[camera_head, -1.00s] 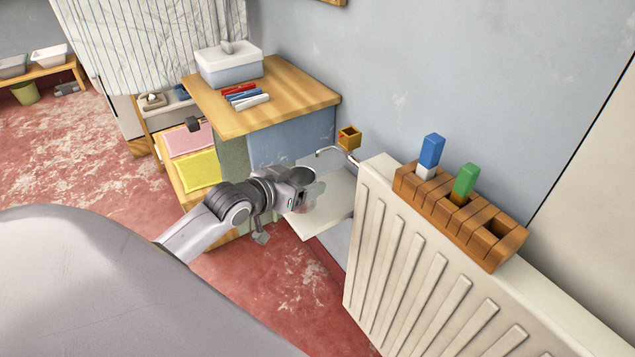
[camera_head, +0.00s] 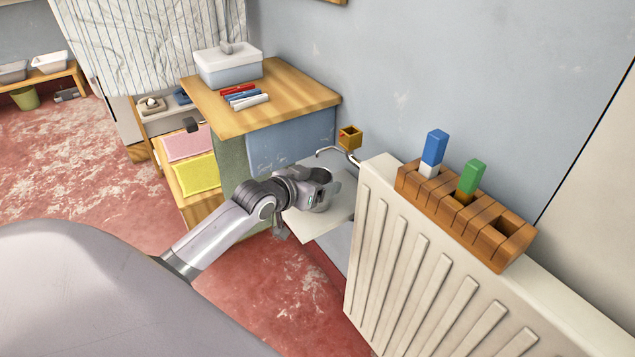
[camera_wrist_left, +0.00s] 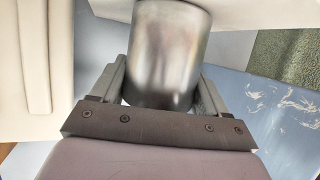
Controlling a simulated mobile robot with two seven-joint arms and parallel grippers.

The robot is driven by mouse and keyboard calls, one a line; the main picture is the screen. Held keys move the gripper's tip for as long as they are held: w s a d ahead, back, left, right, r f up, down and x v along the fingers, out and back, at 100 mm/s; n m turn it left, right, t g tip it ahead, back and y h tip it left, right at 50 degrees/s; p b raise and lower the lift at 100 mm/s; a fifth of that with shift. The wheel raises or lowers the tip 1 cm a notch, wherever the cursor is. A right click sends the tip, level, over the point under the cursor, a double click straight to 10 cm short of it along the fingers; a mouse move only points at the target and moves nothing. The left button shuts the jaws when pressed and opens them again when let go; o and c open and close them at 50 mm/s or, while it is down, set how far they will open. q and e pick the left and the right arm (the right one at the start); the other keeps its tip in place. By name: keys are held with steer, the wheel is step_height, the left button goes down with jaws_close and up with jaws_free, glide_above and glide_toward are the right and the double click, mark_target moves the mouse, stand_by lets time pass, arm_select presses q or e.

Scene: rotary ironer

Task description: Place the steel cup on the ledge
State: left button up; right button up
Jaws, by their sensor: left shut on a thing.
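The steel cup (camera_wrist_left: 170,50) is a shiny grey cylinder between the two fingers of my left gripper (camera_wrist_left: 165,85) in the left wrist view. The fingers are shut on its sides. In the head view my left gripper (camera_head: 322,192) is above the white ledge (camera_head: 322,224), between the cabinet and the radiator. The cup is hard to tell from the gripper there. Whether the cup's base touches the ledge cannot be told. My right gripper is in neither view.
The white radiator (camera_head: 420,270) stands close on the right, with a wooden slotted block (camera_head: 470,215) on top. The wooden-topped cabinet (camera_head: 290,95) is behind the gripper.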

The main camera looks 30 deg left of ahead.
arm_select(q)
steer(key=o, duration=1.1)
steer(key=shift+f, duration=0.1)
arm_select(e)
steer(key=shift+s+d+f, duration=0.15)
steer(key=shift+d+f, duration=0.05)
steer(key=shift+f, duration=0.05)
arm_select(q)
steer(key=shift+s+r, duration=0.2)
steer(key=d+p+v, duration=0.1)
steer(key=p+v, duration=0.2)
steer(key=v, duration=0.8)
steer(key=s+d+f+g, duration=0.1)
steer(key=s+d+f, duration=0.3)
steer(key=s+d, duration=0.1)
steer(key=s+d+f+m+g+h, duration=0.1)
steer(key=s+d+f, duration=0.3)
steer(key=d+f, duration=0.1)
steer(key=s+d+f+g, duration=0.1)
steer(key=s+d+f, duration=0.4)
steer(key=shift+s+d+f, duration=0.1)
steer(key=shift+s+d, duration=0.15)
steer(key=shift+s, duration=0.1)
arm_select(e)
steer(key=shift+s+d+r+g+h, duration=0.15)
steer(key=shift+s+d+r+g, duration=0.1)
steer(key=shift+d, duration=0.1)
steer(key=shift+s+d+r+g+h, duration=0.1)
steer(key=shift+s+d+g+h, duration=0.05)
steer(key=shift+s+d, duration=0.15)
